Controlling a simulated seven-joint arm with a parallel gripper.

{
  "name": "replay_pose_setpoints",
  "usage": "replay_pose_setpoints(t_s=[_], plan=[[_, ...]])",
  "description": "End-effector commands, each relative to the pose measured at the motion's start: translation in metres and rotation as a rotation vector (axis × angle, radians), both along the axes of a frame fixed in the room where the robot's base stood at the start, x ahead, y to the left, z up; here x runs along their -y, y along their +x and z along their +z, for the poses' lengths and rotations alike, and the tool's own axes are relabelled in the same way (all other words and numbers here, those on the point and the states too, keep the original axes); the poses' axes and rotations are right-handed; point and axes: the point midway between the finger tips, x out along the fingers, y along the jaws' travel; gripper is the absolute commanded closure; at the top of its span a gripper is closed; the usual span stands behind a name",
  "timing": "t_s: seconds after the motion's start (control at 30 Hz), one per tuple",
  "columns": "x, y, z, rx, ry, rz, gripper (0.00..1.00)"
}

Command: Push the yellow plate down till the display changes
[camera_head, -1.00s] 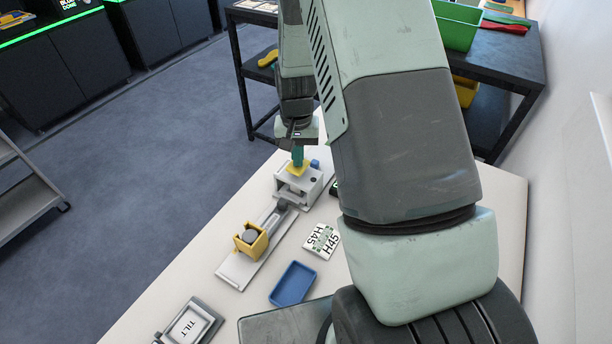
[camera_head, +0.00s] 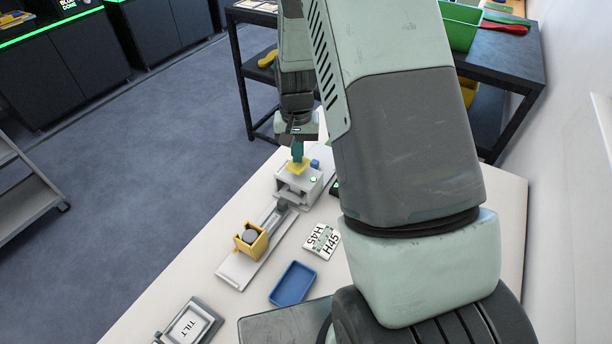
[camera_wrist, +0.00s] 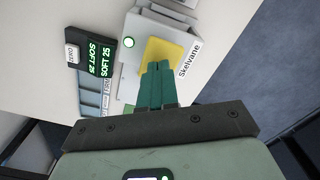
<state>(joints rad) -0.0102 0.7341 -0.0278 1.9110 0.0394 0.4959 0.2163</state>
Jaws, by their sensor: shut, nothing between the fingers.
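The yellow plate (camera_head: 299,168) sits on top of the grey-white machine (camera_head: 298,185), which carries a "Skelvane" label in the wrist view. My gripper (camera_head: 298,158) is shut and empty, with its green fingertips down at the plate. In the wrist view the fingertips (camera_wrist: 158,64) overlap the yellow plate (camera_wrist: 178,50); whether they press on it or just hover I cannot tell. A round lamp (camera_wrist: 129,43) on the machine glows green. The black display (camera_wrist: 98,56) beside the machine reads "SOFT 25" in green; in the head view my arm mostly hides it.
A yellow holder (camera_head: 250,241) with a grey round part sits on the rail before the machine. A blue tray (camera_head: 293,284), white "H45" cards (camera_head: 321,241) and a "TILT" panel (camera_head: 189,325) lie on the white table (camera_head: 215,228). A dark shelf stands behind.

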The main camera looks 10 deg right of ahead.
Motion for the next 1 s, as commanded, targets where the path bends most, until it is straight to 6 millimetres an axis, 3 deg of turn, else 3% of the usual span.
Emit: replay_pose_setpoints(t_s=[0.7,1.0], plan=[[0.0,0.0,0.059,0.002,-0.001,0.0,1.0],[0.0,0.0,0.071,0.0,0.0,0.0,1.0]])
